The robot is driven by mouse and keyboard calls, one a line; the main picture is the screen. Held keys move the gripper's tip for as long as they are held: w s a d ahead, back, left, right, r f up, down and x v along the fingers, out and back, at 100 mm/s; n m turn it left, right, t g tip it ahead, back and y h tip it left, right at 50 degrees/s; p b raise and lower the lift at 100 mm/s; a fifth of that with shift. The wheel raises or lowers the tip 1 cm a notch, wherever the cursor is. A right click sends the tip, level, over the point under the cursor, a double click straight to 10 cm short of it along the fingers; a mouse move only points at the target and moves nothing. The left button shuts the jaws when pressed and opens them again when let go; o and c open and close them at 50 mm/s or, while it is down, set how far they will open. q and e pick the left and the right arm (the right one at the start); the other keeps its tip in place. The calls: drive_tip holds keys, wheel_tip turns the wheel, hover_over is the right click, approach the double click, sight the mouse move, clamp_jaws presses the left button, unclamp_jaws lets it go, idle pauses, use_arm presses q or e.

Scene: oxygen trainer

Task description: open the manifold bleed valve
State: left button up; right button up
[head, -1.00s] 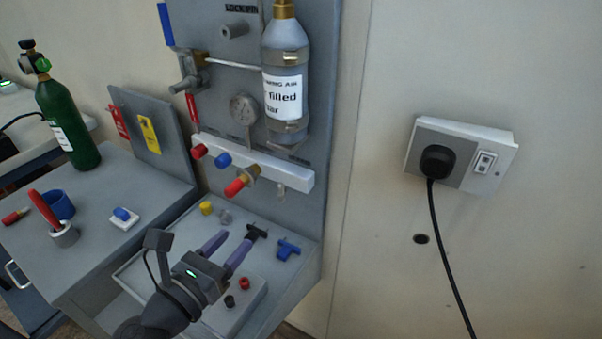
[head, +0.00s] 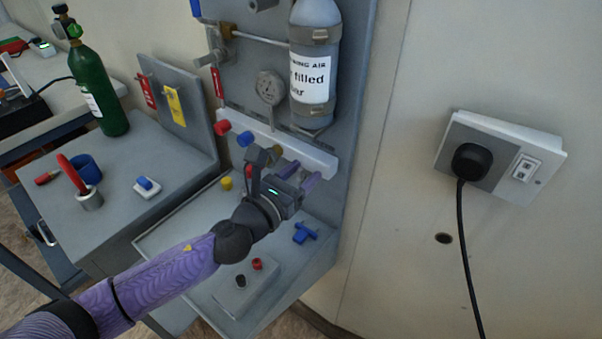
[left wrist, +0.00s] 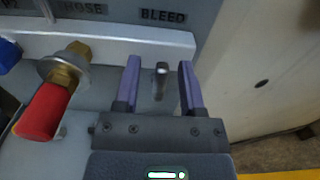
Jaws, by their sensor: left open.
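In the left wrist view, the bleed valve (left wrist: 161,78) is a small grey metal lever or stem under the white manifold bar (left wrist: 115,46), below the label BLEED (left wrist: 163,16). My left gripper (left wrist: 158,72) is open, with one purple finger on each side of the valve; contact is not visible. In the head view, my left gripper (head: 302,176) is at the right end of the manifold bar (head: 318,158), and it hides the valve. My right gripper is not in view.
A brass fitting with a red cap (left wrist: 40,112) stands left of the gripper. Below lie a blue T-handle (head: 305,233) and a grey box (head: 247,283) with red and black knobs. A grey cylinder (head: 316,60) hangs above.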

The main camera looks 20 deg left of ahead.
use_arm(q)
drive_tip(key=shift+c, duration=0.7)
clamp_jaws()
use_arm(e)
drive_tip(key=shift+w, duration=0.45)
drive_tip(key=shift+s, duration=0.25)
